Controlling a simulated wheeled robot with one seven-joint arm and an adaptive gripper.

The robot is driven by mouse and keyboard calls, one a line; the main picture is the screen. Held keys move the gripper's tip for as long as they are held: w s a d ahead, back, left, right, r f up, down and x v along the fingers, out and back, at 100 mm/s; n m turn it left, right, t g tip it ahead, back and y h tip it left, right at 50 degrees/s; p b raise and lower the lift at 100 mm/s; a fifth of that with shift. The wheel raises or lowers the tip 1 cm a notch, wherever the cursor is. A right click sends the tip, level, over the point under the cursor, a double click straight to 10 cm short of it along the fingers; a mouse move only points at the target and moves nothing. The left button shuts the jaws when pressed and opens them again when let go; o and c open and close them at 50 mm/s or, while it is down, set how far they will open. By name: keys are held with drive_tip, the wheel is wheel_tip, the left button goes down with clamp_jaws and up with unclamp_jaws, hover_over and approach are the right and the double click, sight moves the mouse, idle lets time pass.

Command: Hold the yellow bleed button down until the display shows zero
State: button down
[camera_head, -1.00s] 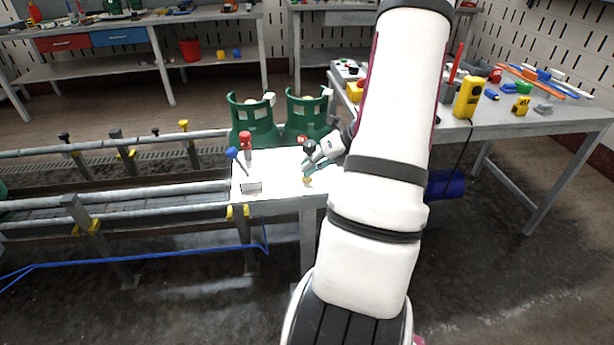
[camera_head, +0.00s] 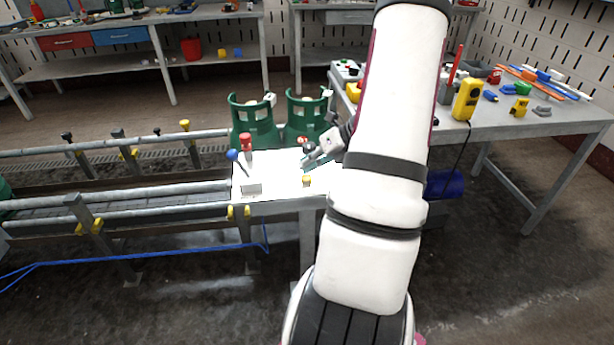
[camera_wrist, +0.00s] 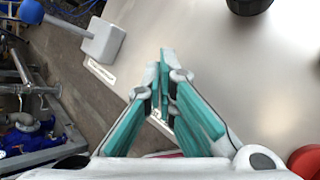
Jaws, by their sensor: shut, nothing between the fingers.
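The yellow button (camera_head: 307,181) stands near the front right of the white bench top (camera_head: 275,187) in the head view. My gripper (camera_head: 305,165) is shut and empty, a little above and behind the button in the picture, and looks apart from it. In the wrist view my gripper's teal fingertips (camera_wrist: 165,85) meet over the bench's edge region. The yellow button cannot be made out in the wrist view. No display reading can be made out in either view.
A blue-knobbed lever (camera_head: 233,155) on a grey block (camera_head: 251,188) and a red knob (camera_head: 245,138) stand on the bench's left. Green cylinders (camera_head: 256,128) stand behind. A cluttered table (camera_head: 540,118) is at the right.

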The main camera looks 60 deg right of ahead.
sight(308, 176)
wheel_tip(308, 176, up, 5)
drive_tip(key=p, duration=0.4)
idle(0.3)
idle(0.4)
